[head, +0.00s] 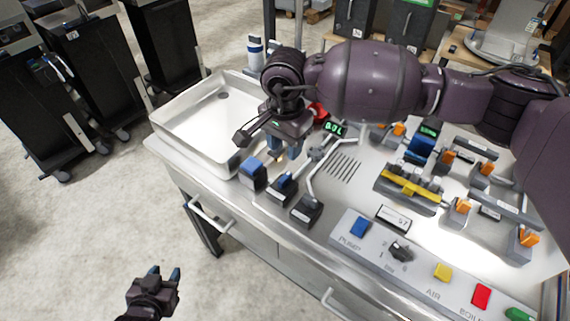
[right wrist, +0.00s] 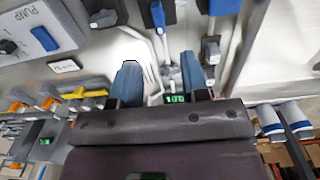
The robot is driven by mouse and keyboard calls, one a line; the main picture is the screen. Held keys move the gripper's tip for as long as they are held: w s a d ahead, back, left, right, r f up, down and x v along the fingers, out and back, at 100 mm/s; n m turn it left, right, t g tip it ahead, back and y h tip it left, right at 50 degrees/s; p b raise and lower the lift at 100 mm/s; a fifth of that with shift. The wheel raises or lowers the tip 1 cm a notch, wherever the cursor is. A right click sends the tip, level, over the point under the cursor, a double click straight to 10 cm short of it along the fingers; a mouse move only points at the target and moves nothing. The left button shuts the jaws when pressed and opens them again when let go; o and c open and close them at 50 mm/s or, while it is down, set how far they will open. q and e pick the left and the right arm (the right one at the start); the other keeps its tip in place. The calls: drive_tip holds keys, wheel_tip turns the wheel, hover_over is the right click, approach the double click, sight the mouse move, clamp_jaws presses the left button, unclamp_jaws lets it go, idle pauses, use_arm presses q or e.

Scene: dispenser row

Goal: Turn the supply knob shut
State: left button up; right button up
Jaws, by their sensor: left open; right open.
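No label that I can read names the supply knob. A red knob (head: 318,111) shows beside the small green display (head: 333,128) in the head view, partly hidden by my right gripper. A black rotary knob (head: 400,251) sits on the front panel (head: 375,268) among coloured buttons. My right gripper (head: 284,150) is open over the counter, near the bent pipe and the blue-topped levers. In the right wrist view its fingers (right wrist: 160,78) stand apart with the pipe fitting (right wrist: 168,72) showing between them. My left gripper (head: 164,272) is open and empty over the floor, left of the counter.
Blue-topped levers (head: 252,170) line the counter's front edge. A metal tray (head: 190,120) is at its left end. Switches with orange tips (head: 463,206) and a yellow bar (head: 410,187) stand to the right. Black cabinets (head: 95,70) stand at the back left.

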sight(285, 176)
drive_tip(key=f+p, duration=0.1)
drive_tip(key=f, duration=0.9)
drive_tip(key=shift+s+f, duration=0.15)
drive_tip(key=shift+s, duration=0.05)
clamp_jaws()
